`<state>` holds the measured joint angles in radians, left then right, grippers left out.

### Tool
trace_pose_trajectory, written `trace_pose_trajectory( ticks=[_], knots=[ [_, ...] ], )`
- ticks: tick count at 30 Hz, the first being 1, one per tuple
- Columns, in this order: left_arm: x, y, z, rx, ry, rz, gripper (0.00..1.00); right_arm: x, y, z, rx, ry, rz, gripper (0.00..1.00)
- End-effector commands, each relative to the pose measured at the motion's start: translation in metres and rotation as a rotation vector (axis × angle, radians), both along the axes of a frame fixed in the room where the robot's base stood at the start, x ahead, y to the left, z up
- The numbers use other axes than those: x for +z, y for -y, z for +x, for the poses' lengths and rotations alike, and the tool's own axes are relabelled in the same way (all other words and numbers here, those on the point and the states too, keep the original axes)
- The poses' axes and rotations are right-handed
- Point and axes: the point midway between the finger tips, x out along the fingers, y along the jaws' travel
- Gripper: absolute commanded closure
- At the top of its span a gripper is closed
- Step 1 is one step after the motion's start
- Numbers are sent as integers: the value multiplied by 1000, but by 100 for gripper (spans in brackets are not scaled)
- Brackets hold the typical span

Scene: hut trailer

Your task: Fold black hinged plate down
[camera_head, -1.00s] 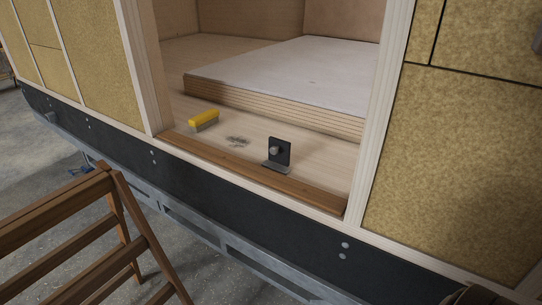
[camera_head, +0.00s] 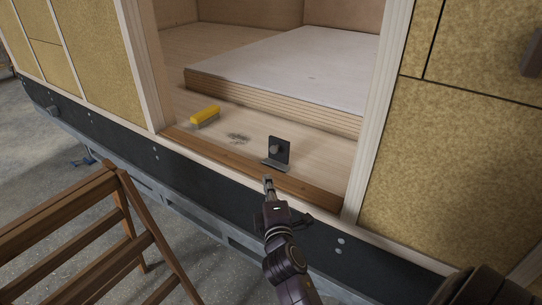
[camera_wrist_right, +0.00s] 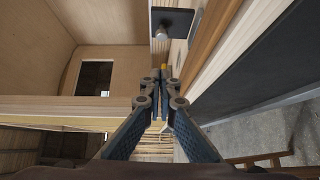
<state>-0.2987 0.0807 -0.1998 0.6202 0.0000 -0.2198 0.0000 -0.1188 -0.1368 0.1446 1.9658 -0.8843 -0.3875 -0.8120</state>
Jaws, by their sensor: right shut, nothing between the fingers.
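The black hinged plate (camera_head: 279,150) stands upright on the wooden floor just inside the doorway, with a round grey knob on its face and a flat grey leaf at its foot. My right gripper (camera_head: 268,181) is shut and empty, in front of the plate and slightly to its left near the sill, apart from it. In the right wrist view the plate (camera_wrist_right: 181,20) is at the top, with its knob pointing downwards, and the shut fingers (camera_wrist_right: 164,76) are below it. My left gripper is not in view.
A brown wooden sill strip (camera_head: 240,166) runs along the doorway's front edge.

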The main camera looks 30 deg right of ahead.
Motion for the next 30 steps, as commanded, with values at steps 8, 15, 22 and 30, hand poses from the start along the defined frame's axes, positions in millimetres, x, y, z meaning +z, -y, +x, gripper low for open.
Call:
trace_pose_trajectory(
  ticks=[8, 15, 22, 30],
  knots=[
    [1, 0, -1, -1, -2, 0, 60, -1, 1, 4, 2, -1, 3, 100],
    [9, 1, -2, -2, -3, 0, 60, 0, 16, 37, 3, 1, 2, 100],
    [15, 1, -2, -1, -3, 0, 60, -2, 37, 79, 2, 0, 5, 100],
    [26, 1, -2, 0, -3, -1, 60, -4, 69, 100, 2, -1, 4, 100]
  ],
)
